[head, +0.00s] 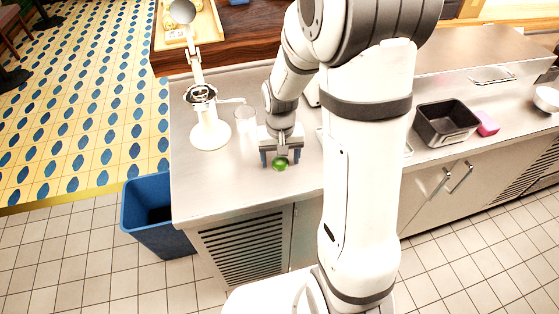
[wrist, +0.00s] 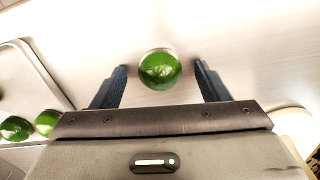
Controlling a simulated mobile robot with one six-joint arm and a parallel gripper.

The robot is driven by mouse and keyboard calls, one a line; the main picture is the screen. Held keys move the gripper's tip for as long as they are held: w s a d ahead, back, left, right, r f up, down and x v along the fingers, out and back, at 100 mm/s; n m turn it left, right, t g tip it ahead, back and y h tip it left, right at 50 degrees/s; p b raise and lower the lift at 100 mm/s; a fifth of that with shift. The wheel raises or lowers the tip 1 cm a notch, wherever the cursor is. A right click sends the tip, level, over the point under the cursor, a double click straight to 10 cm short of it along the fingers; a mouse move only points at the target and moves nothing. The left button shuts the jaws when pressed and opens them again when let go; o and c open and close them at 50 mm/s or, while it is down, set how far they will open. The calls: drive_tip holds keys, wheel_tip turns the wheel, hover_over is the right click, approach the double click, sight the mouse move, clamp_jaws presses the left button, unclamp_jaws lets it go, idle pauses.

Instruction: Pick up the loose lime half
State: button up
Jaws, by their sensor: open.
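The loose lime half (head: 280,164) sits on the steel counter (head: 205,190) near its front edge, with its green rind showing. In the wrist view the lime half (wrist: 160,70) lies midway between the fingertips, with clear space on both sides. My gripper (head: 280,160) is low over the counter, its two dark fingers spread. It also shows in the wrist view (wrist: 160,72), open and touching nothing visible. Whether the fingertips touch the counter I cannot tell.
A tray (wrist: 35,62) with other limes (wrist: 15,128) lies left in the wrist view. A white lever press (head: 208,130) and a clear glass (head: 245,125) stand left of my gripper. A dark pan (head: 446,122) and pink sponge (head: 487,123) sit right; a blue bin (head: 150,215) stands below.

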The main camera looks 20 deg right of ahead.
drive_tip(key=shift+c, duration=0.4)
drive_tip(key=c, duration=0.7)
drive_tip(key=shift+r, duration=0.1)
